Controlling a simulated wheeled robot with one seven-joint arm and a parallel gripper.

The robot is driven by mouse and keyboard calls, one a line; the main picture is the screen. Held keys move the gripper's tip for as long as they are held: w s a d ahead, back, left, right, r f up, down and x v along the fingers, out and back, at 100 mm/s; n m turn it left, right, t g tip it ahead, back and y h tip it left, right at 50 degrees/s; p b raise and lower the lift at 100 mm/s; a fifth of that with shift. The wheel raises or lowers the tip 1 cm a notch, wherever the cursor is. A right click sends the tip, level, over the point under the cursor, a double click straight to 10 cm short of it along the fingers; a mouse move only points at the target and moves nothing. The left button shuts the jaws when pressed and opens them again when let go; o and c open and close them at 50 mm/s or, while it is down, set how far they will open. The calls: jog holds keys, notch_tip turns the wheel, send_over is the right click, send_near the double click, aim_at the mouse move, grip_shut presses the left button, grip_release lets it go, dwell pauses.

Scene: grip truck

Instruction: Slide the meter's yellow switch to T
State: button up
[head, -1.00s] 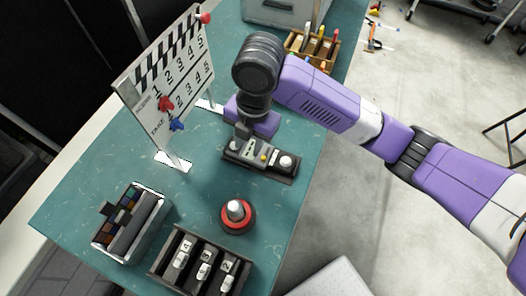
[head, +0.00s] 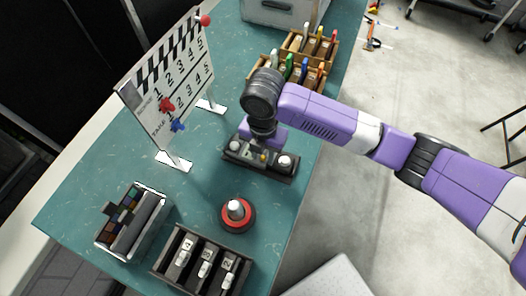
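The meter (head: 271,170) is a dark, flat device on the teal table, with a round white dome (head: 285,161) at its right end. A small yellow piece, probably the yellow switch (head: 264,157), shows on its top face near the middle. The letter marks are too small to read. My gripper (head: 247,146) is at the meter's left part, pointing down at its top. The wrist and purple hand hide most of the fingers, so I cannot see their gap or whether they touch anything.
A clapperboard (head: 170,95) with red and blue pins stands left of the meter. A red round base with a white knob (head: 237,214) is in front. A slotted tray (head: 204,262) and a color-chart box (head: 133,221) sit nearer. Wooden marker racks (head: 303,72) stand behind my wrist.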

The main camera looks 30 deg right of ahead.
grip_shut()
dwell(1.4)
